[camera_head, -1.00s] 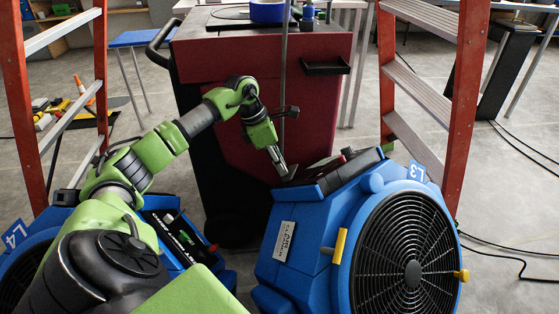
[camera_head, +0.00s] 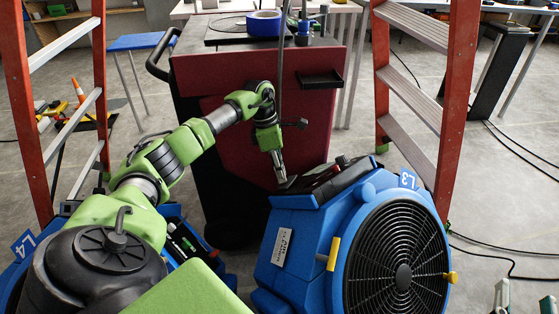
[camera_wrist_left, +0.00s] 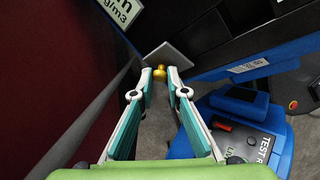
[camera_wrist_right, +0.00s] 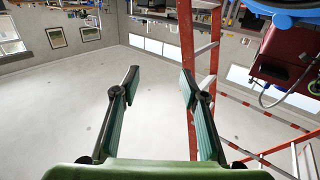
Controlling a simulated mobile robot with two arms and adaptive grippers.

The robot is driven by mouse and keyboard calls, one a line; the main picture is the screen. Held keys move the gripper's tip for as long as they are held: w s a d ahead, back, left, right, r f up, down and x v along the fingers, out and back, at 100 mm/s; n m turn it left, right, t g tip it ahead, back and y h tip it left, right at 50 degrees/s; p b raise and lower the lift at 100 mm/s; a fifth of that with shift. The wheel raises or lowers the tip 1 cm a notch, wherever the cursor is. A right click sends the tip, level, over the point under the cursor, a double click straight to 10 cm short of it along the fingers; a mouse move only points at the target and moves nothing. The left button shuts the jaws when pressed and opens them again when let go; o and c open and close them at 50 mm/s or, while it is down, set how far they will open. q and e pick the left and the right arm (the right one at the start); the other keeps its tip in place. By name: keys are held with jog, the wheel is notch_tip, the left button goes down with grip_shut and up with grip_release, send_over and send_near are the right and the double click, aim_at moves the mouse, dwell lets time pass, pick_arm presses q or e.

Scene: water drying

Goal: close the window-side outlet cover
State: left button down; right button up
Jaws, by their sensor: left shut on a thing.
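A blue blower (camera_head: 300,235) labelled L3 stands on the floor with its round black grille facing right. At its upper left edge is a small grey plate (camera_wrist_left: 172,52), apparently the outlet cover, with a yellow knob (camera_wrist_left: 160,73). My left gripper (camera_head: 283,178) reaches down to this edge. In the left wrist view its fingertips are closed around the yellow knob. The plate stands out at an angle; its hinge is hidden. My right gripper (camera_wrist_right: 160,78) is open and empty; its fingertips (camera_head: 525,298) show at the lower right of the head view.
A dark red cart (camera_head: 230,70) stands just behind the blower. Orange ladders stand at the left (camera_head: 22,110) and right (camera_head: 455,105). Another blue blower (camera_head: 180,222), labelled L4, lies under my left arm. Black cables (camera_head: 500,248) cross the floor at right.

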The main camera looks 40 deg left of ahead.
pick_arm(q)
jog(key=shift+w+g, duration=0.25)
jog(key=shift+g, duration=0.05)
jog(key=shift+w+d+m+g, duration=0.1)
jog(key=shift+w+m+g, duration=0.05)
jog(key=shift+m+g, duration=0.2)
jog(key=shift+w+f+m+g, duration=0.1)
jog(key=shift+m+g, duration=0.15)
jog(key=shift+w+d+g, duration=0.15)
jog(key=shift+g, duration=0.15)
pick_arm(e)
jog(key=shift+f, duration=0.25)
pick_arm(q)
jog(key=c, duration=2.3)
grip_release()
jog(key=shift+f, duration=0.1)
